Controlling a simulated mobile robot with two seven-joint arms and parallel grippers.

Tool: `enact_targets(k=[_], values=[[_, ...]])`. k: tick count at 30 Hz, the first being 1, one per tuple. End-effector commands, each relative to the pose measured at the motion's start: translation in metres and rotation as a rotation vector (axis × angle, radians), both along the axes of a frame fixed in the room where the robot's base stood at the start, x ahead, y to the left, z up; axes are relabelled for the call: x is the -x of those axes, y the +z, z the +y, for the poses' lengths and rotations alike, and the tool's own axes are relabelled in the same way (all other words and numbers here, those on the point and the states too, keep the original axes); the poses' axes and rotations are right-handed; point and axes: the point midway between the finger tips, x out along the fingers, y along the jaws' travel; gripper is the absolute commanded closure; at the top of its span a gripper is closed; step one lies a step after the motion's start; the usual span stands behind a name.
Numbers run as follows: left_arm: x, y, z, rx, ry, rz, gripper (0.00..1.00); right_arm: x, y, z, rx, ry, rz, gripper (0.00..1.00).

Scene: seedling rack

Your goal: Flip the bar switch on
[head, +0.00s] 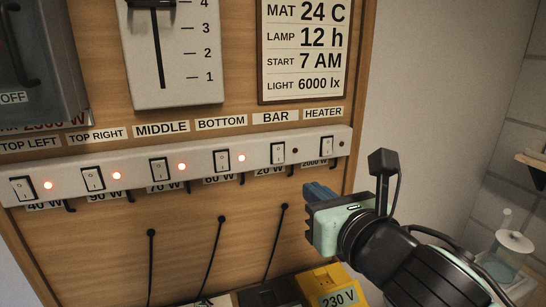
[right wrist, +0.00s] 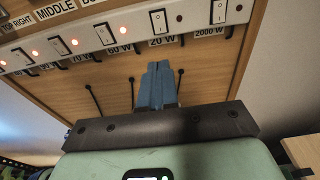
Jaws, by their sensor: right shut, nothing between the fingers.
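The bar switch (head: 278,153) is a white rocker in a black frame on the long white switch strip, under the BAR label (head: 275,117). Its small indicator (head: 295,150) is dark. The switch also shows in the right wrist view (right wrist: 158,21), above the 20 W label. My right gripper (head: 312,188) is shut and empty, its blue fingers together. It is below and to the right of the bar switch in the head view, apart from the strip. In the right wrist view the fingertips (right wrist: 159,66) point up below the bar switch. My left gripper is out of view.
The heater switch (head: 327,146) is just right of the bar switch, with a dark indicator. The bottom switch (head: 222,160) is on its left, with a lit red indicator. Black cables hang below the strip. A yellow 230 V box (head: 326,281) stands below.

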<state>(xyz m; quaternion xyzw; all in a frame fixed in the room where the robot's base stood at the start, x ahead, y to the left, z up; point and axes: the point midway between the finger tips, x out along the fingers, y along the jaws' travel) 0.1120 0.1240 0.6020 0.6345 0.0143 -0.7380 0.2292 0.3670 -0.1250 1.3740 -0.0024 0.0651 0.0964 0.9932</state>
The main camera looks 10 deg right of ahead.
Motion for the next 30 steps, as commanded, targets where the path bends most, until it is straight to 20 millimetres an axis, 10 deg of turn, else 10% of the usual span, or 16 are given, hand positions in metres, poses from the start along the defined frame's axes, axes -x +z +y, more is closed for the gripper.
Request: enact_targets(k=[17,30], values=[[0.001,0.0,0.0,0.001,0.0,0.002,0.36,-0.005,0.001,0.001,0.008,0.0,-0.005,1.0],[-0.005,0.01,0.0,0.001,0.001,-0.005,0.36,-0.088,-0.009,0.017,0.008,-0.001,-0.005,1.0]])
